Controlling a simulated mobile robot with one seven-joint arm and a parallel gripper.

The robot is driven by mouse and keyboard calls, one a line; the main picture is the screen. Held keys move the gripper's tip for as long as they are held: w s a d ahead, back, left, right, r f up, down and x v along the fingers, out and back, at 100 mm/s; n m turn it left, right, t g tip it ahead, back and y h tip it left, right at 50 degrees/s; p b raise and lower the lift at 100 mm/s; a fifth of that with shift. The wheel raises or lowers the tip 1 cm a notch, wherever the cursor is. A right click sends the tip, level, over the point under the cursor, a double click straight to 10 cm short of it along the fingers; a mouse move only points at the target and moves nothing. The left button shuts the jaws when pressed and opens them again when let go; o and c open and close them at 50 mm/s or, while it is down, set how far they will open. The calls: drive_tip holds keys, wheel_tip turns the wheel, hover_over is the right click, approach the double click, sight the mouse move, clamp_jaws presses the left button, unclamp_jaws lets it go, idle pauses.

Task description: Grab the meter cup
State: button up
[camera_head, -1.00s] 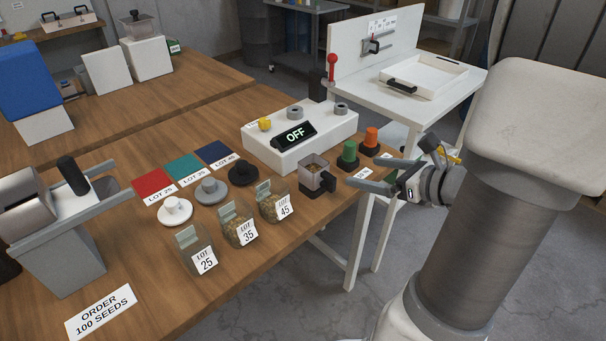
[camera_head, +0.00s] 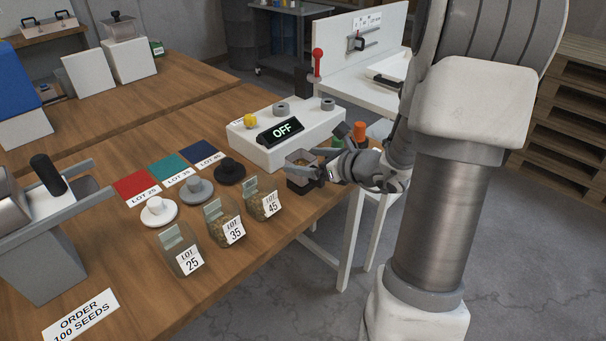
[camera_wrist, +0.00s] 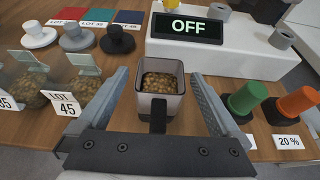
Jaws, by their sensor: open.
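The meter cup (camera_wrist: 161,84) is a small clear square cup with a dark handle, partly filled with brown seeds. It stands upright on the wooden table in front of the white OFF box. It also shows in the head view (camera_head: 301,163), partly hidden by my gripper. My gripper (camera_wrist: 160,75) is open. In the wrist view its two grey fingers reach along the left and right sides of the cup, with the handle pointing toward the palm.
The Lot 45 jar (camera_wrist: 77,93) stands left of my gripper. A green knob (camera_wrist: 246,97) and an orange knob (camera_wrist: 292,104) stand close on the right. The white box with the OFF display (camera_wrist: 187,27) is just behind the cup. Lot 25 (camera_head: 183,250) and Lot 35 (camera_head: 224,222) jars stand further left.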

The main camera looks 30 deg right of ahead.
drive_tip(key=shift+x, duration=0.8)
drive_tip(key=c, duration=1.5)
drive_tip(key=shift+r, duration=0.25)
drive_tip(key=shift+r+p, duration=0.4)
drive_tip(key=shift+r, duration=0.65)
drive_tip(key=shift+r+p, duration=0.3)
drive_tip(key=shift+r, duration=0.55)
drive_tip(key=shift+w+r+p+v, duration=0.15)
drive_tip(key=shift+r+p+v, duration=0.25)
drive_tip(key=shift+v, duration=1.8)
drive_tip(key=shift+w+r+p+v, duration=0.2)
drive_tip(key=shift+p+v, duration=0.25)
drive_tip(key=shift+v, duration=1.75)
drive_tip(key=shift+w+r+p+v, duration=0.1)
drive_tip(key=shift+r+p+v, duration=0.25)
drive_tip(key=shift+v, duration=1.85)
